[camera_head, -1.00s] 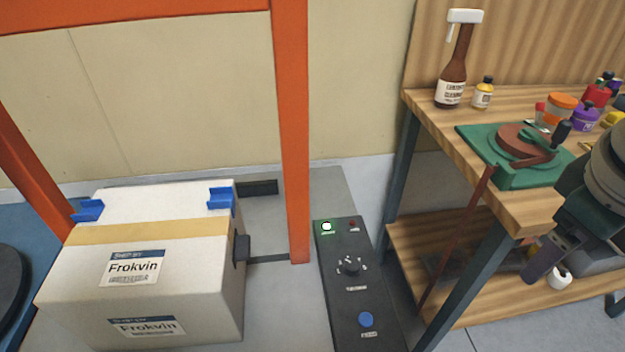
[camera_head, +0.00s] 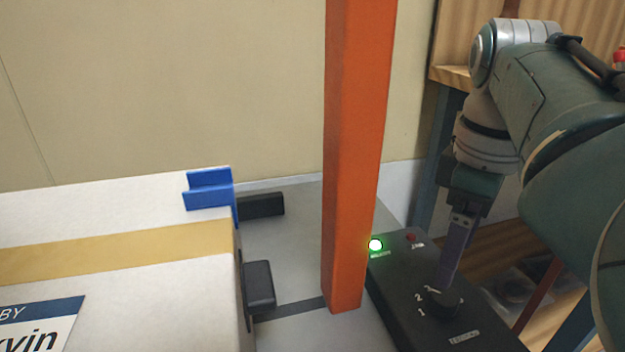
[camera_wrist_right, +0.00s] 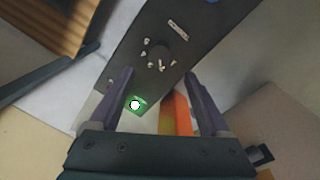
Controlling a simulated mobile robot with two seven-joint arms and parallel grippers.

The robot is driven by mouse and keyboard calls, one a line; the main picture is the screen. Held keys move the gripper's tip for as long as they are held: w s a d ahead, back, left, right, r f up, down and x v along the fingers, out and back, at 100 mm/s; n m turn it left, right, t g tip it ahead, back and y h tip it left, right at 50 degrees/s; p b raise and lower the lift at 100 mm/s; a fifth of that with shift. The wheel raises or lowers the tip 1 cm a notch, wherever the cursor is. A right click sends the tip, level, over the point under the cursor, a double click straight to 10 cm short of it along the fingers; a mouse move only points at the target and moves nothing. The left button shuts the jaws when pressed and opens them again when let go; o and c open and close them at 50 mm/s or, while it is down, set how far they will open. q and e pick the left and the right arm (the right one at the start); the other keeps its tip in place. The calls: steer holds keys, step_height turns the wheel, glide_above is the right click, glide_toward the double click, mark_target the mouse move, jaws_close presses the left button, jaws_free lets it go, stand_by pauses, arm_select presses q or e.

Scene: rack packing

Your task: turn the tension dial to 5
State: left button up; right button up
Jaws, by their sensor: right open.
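The tension dial (camera_head: 443,304) is a black round knob on the black control panel (camera_head: 398,290), with white numbers around it. In the head view 1, 2 and 3 show on its left side; the other numbers are hidden. My right gripper (camera_head: 446,282) points down at the dial, its finger covering part of it. In the right wrist view the dial (camera_wrist_right: 158,55) lies just beyond the gap between the open, empty fingers (camera_wrist_right: 158,74). I cannot tell whether they touch it, nor which number it points to. My left gripper is out of view.
A lit green lamp (camera_head: 376,245) and a dark red one (camera_head: 411,238) sit at the panel's far end. An orange post (camera_head: 354,160) stands close left of the panel. A wooden bench (camera_head: 455,76) is behind my right arm.

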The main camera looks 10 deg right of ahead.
mark_target(443, 294)
arm_select(q)
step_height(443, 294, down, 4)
steer(key=b, duration=0.3)
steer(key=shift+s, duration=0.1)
arm_select(e)
steer(key=f, duration=0.7)
steer(key=shift+w+d+f, duration=0.1)
steer(key=shift+d+f, duration=0.1)
steer(key=shift+f, duration=0.15)
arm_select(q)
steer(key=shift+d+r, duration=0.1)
arm_select(e)
jaws_close()
